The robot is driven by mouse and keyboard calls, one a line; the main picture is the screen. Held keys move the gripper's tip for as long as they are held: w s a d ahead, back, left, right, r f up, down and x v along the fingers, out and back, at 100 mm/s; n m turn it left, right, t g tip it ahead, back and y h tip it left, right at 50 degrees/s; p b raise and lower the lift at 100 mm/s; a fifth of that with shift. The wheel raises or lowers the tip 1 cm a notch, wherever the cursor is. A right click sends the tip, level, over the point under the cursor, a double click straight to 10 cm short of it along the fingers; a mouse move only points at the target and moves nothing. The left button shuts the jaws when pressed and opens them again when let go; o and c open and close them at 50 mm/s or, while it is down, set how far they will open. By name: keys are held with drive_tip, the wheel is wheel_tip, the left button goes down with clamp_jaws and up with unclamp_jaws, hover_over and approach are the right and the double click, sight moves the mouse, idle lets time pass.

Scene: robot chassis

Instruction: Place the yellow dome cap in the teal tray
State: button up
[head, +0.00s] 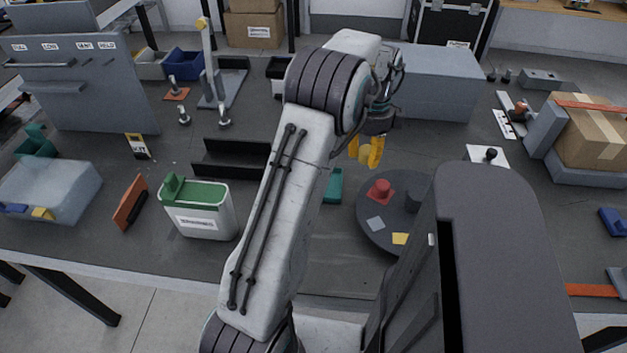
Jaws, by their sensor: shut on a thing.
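My gripper (365,160), with yellow-orange fingers, hangs in the middle of the view, above the dark bench. It is shut on the yellow dome cap (364,152), a small paler yellow piece between the fingers, partly hidden by them. The teal tray (333,187) lies on the bench below and left of the gripper; my arm hides its left part. The cap is apart from the tray.
A round dark turntable (371,236) with a red piece (380,190) is right of the tray. A white bin with a green lid (195,195) stands left of my arm. A grey-blue block (437,85) is behind the gripper.

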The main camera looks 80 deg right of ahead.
drive_tip(key=w+f, duration=0.2)
drive_tip(key=w, duration=0.1)
drive_tip(key=w+f+p, duration=0.1)
drive_tip(key=w+f, duration=0.1)
drive_tip(key=w, duration=0.2)
drive_tip(key=w+a+f+p, duration=0.1)
drive_tip(key=w+f, duration=0.1)
drive_tip(key=w, duration=0.1)
drive_tip(key=shift+w+a+f, duration=0.1)
drive_tip(key=shift+w+f, duration=0.05)
drive_tip(key=shift+w, duration=0.05)
drive_tip(key=shift+f+p, duration=0.95)
drive_tip(key=shift+f, duration=1.1)
drive_tip(key=shift+f, duration=0.15)
drive_tip(key=o, duration=0.5)
drive_tip(key=shift+o, duration=0.5)
